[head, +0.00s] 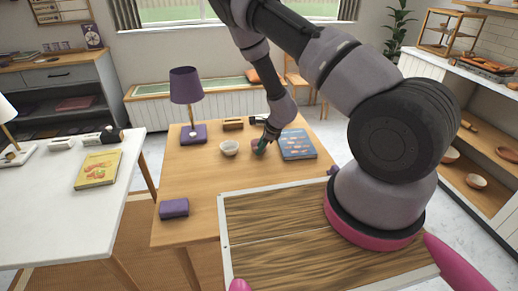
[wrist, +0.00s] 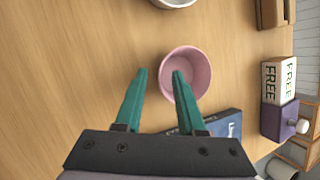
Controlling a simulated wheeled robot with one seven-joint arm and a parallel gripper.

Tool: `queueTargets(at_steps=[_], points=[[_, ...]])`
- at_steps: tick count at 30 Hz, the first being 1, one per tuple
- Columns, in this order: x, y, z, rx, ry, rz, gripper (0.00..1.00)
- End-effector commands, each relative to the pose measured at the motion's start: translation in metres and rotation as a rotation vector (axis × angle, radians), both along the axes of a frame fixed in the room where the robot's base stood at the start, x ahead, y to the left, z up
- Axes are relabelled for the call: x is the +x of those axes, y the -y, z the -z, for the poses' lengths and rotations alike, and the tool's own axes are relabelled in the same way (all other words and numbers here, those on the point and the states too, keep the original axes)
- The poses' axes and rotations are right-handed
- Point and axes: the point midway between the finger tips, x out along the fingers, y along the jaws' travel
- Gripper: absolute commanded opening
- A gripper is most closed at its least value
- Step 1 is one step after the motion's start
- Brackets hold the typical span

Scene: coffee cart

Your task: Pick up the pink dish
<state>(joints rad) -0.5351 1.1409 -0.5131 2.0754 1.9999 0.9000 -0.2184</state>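The pink dish (wrist: 200,70) is a small round bowl standing upright on the wooden table, right of centre in the wrist view. In the head view it is mostly hidden behind my gripper (head: 261,147). My gripper (wrist: 158,74) is open and empty, with two teal fingers pointing at the dish. In the wrist view the right finger overlaps the inside of the dish and the left finger lies outside its left rim. I cannot tell whether the fingertips are below the rim or whether they touch it.
A white bowl (head: 229,148) stands left of the dish. A blue book (head: 297,145) lies close on its right and also shows in the wrist view (wrist: 228,124). A purple lamp (head: 187,88) and a purple block (head: 174,208) stand on the same table. The table's front middle is clear.

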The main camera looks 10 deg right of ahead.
Motion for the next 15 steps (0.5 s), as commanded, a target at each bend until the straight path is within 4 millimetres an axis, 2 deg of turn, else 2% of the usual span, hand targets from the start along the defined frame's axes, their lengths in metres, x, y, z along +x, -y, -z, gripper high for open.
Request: queueTargets(at_steps=[8,11,12,15], points=[[0.0014,-0.0014,0.0034,0.000,0.000,0.000,0.39],[0.0015,-0.0012,0.0033,0.000,0.000,0.000,0.04],[0.0014,-0.0012,0.0032,0.000,0.000,0.000,0.00],[0.0014,-0.0012,0.0032,0.000,0.000,0.000,0.00]])
